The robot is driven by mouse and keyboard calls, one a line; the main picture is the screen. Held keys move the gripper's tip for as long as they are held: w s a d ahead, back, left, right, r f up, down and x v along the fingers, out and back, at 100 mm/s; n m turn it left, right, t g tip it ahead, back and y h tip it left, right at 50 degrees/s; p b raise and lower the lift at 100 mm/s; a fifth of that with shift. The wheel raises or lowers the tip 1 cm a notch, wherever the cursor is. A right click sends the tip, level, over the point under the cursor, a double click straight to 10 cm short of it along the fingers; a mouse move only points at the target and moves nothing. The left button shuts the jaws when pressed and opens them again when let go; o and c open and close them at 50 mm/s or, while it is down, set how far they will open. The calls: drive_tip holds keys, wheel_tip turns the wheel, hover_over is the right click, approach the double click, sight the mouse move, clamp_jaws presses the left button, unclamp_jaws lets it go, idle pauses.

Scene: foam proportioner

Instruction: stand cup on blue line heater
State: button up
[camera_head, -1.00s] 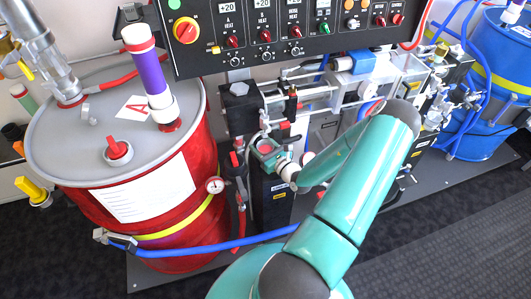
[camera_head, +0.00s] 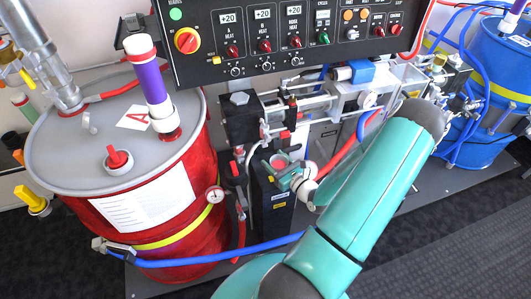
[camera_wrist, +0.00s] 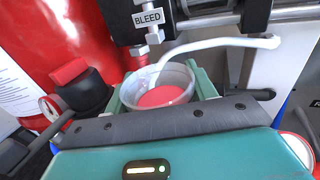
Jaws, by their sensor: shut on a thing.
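A translucent cup (camera_wrist: 163,86) with pink-red liquid in it stands upright between the green fingers of my gripper (camera_wrist: 160,92) in the wrist view. The gripper is shut on the cup's sides. A curved white tube (camera_wrist: 215,46) reaches over the cup, its lower end at the cup's mouth. In the head view my gripper (camera_head: 283,172) is small, in front of a black box (camera_head: 272,205) with yellow labels, and partly hides the cup. A blue box (camera_head: 361,71) sits on the machine behind; I cannot tell whether it is the blue line heater.
A valve marked BLEED (camera_wrist: 148,20) hangs just above the cup. A red drum (camera_head: 195,205) stands close on the left, with a gauge (camera_head: 214,195) and blue hose (camera_head: 215,260). A blue drum (camera_head: 500,65) stands far right. Dark floor (camera_head: 450,240) is clear at right front.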

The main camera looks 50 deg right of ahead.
drive_tip(key=s+a, duration=0.1)
drive_tip(key=s, duration=0.9)
drive_tip(key=shift+s+a, duration=0.2)
drive_tip(key=shift+s, duration=0.1)
